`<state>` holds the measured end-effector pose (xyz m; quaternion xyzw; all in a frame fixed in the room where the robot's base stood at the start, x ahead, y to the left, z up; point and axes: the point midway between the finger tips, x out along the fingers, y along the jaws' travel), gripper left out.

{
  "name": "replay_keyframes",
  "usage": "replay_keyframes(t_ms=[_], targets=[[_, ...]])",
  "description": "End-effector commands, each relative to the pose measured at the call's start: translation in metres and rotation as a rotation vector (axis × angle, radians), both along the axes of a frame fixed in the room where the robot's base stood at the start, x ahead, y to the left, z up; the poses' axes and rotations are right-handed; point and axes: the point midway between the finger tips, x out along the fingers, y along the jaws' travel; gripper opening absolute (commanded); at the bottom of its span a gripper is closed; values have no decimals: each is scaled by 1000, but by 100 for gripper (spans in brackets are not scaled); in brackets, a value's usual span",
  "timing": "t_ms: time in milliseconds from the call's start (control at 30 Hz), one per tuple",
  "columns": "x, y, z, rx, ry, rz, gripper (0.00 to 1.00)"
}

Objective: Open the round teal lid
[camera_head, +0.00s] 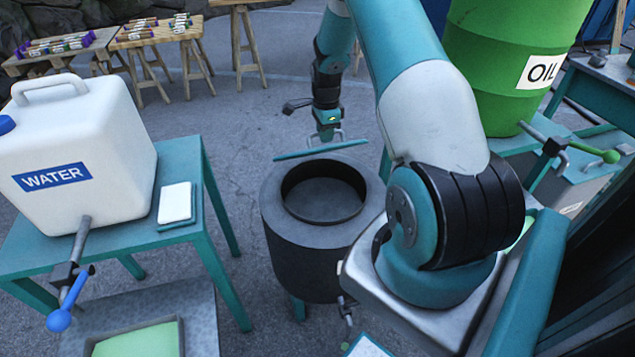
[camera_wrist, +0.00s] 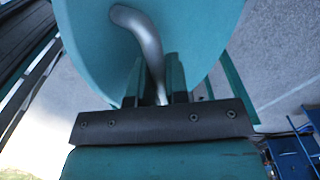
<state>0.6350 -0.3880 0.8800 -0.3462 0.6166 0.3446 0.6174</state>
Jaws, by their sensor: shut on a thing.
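The round teal lid (camera_head: 320,150) is held above and behind the dark round drum (camera_head: 275,245) in the head view, seen nearly edge-on. The drum's round opening shows uncovered, with a dark inside. My gripper (camera_head: 328,136) is above the lid, shut on its metal handle. In the wrist view the teal lid (camera_wrist: 205,35) fills the upper middle, and its bent silver handle (camera_wrist: 146,45) runs down between the fingers of my gripper (camera_wrist: 160,90). Whether the lid touches the drum's far rim cannot be told.
A white water container (camera_head: 110,135) and a white block (camera_head: 175,203) stand on a teal table at left. A green oil barrel (camera_head: 510,55) stands at right, near a green-knobbed lever (camera_head: 608,156). Wooden tables (camera_head: 155,35) with several sticks are at the back. Open pavement lies between.

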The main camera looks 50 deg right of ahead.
Motion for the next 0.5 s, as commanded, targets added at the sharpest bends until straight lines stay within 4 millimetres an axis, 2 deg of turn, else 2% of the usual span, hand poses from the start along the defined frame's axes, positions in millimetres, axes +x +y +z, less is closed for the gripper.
replay_keyframes(t_ms=[233, 500], targets=[[18, -10, 15, -2, -5, 3, 0], [25, -14, 21, 0, -1, 3, 0]])
